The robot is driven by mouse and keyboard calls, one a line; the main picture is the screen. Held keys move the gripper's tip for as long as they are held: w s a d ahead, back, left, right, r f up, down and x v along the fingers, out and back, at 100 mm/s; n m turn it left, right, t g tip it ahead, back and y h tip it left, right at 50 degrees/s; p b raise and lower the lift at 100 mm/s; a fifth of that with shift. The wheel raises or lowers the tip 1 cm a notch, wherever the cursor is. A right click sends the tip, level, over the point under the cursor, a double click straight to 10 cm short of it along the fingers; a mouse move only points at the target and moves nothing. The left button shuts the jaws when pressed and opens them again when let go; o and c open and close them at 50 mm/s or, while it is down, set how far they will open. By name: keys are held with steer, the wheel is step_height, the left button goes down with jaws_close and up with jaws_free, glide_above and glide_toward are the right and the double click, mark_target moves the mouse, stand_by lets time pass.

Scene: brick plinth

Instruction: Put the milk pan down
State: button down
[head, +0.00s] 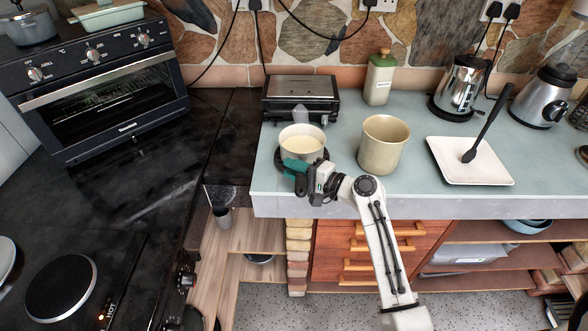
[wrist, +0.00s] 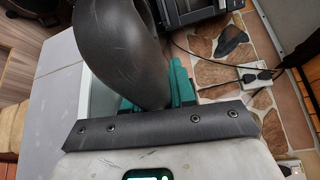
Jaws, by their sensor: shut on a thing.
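The milk pan (head: 302,146), a small pale pan with cream-coloured contents, is upright at the left end of the pale blue-grey worktop (head: 400,192). My gripper (head: 295,167) is at the pan's near side, its teal fingers shut on the handle. In the wrist view the dark grey curved handle (wrist: 118,45) passes between the teal fingers of my gripper (wrist: 158,98). A dark edge shows around the pan's lower part. I cannot tell whether the pan's base touches the worktop, as the gripper hides part of it.
A beige pot (head: 383,148) stands just right of the pan. A white square plate (head: 470,162) holds a black utensil. The black hob counter (head: 120,190) is left.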

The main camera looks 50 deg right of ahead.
steer(key=c, duration=0.9)
jaws_free()
steer(key=shift+r, duration=0.2)
steer(key=s+d+b, duration=0.1)
steer(key=s+b, duration=0.1)
steer(key=s, duration=1)
steer(key=s+a+f+n+g+y, duration=0.3)
steer(key=a+f+n+g, duration=0.6)
steer(key=a, duration=0.4)
steer(key=s+a+f+n+g+h, duration=0.1)
steer(key=s+n+g, duration=0.1)
steer(key=s+n, duration=0.1)
steer(key=s+a+f+n+g+h, duration=0.2)
steer(key=s+n, duration=0.1)
steer(key=s, duration=0.2)
steer(key=s+a+f+n+g+h, duration=0.1)
steer(key=s+n+g+h, duration=0.1)
steer(key=s+g, duration=0.1)
steer(key=shift+s+a+f+n, duration=0.15)
steer(key=shift+s+n, duration=0.05)
steer(key=shift+s, duration=0.2)
steer(key=shift+s+a+f+n, duration=0.1)
steer(key=shift+s+a+n, duration=0.1)
steer(key=shift+s, duration=0.15)
